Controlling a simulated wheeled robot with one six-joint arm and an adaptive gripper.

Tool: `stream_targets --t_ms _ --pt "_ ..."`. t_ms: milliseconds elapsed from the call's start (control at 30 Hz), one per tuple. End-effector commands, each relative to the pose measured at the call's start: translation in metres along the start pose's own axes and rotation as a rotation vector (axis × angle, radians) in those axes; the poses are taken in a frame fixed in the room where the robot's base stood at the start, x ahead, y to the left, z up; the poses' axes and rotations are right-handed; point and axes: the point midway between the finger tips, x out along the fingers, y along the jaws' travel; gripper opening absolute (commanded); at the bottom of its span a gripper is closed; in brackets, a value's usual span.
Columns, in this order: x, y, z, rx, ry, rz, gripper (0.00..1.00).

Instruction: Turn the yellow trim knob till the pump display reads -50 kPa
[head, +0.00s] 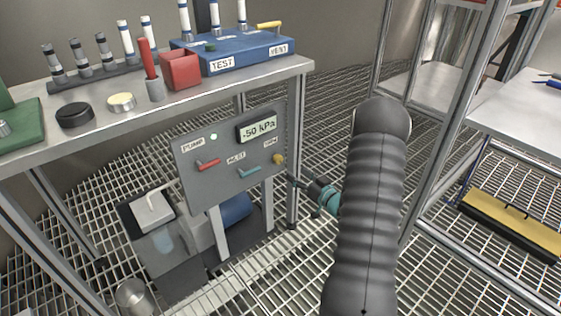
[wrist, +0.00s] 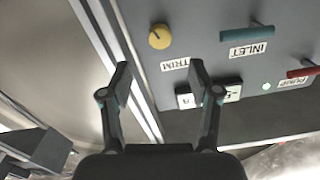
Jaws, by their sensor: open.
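The yellow trim knob (head: 278,159) sits at the right edge of the grey pump panel (head: 222,165), under its TRIM label. In the wrist view the knob (wrist: 160,37) shows a dark pointer mark. The pump display (head: 257,127) above it reads -50 kPa; in the wrist view the display (wrist: 208,95) is partly hidden by a finger. My gripper (wrist: 160,75) is open and empty, apart from the knob, with the fingers pointing toward the panel. In the head view my gripper (head: 300,185) is small and partly hidden by my arm, just right of the knob.
A red PUMP lever (head: 208,164) and a teal INLET lever (head: 249,172) are on the same panel. A green light (head: 213,137) is lit. A metal bench (head: 130,130) stands above and behind, its post close to my gripper.

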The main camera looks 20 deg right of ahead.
Motion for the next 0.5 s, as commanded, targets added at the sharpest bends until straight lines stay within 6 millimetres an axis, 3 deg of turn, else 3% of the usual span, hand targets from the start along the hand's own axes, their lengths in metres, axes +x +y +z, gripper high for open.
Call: stream_targets --t_ms 300,500 --pt "0.061 -0.001 0.000 -0.001 0.000 -0.003 0.62" --pt "0.088 0.000 0.000 -0.001 -0.001 -0.001 0.62"
